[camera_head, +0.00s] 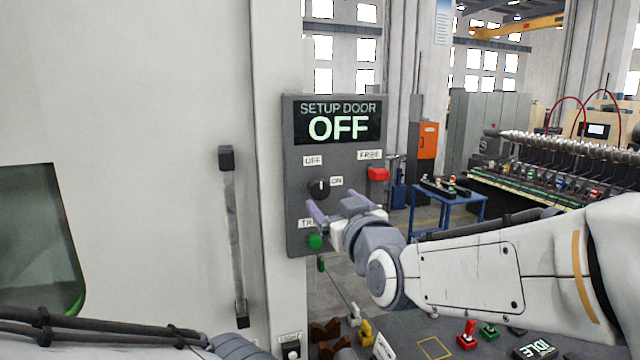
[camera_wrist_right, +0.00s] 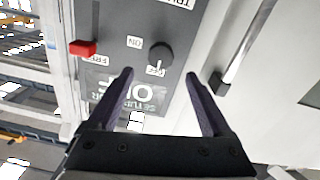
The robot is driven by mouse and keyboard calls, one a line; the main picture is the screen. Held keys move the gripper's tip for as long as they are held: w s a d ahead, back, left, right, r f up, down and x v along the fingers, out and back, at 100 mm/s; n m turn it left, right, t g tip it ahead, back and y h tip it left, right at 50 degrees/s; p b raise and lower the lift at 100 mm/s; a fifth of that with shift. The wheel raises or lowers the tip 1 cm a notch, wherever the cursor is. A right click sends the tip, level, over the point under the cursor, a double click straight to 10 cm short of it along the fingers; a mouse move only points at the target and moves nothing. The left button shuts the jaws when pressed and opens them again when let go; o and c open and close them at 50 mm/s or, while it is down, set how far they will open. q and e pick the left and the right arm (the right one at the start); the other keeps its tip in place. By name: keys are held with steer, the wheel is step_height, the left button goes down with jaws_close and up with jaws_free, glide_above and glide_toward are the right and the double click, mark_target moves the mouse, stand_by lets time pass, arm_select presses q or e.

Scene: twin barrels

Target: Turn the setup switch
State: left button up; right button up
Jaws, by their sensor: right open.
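The setup switch (camera_head: 319,188) is a round black knob on a grey control panel (camera_head: 298,160), with an OFF label above it and an ON label to its right. Its white mark points roughly upward. The panel display (camera_head: 338,122) reads "SETUP DOOR OFF". My right gripper (camera_head: 331,206) is open and empty, just in front of and slightly below the knob. In the right wrist view the knob (camera_wrist_right: 160,54) lies beyond the open fingertips (camera_wrist_right: 160,76), between their lines and apparently untouched. Only part of my left arm shows at the lower left; its gripper is out of view.
A red button (camera_head: 378,174) and a green button (camera_head: 315,241) sit on the same panel. A vertical door handle (camera_head: 232,235) stands to its left. Below is a worktop (camera_head: 400,335) with coloured parts. A blue table (camera_head: 447,197) stands further back.

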mark_target(321, 190)
steer(key=p+x, duration=0.4)
steer(key=x, duration=0.4)
steer(key=shift+w+a+f, duration=0.1)
steer(key=shift+w+a, duration=0.1)
steer(key=shift+w, duration=0.3)
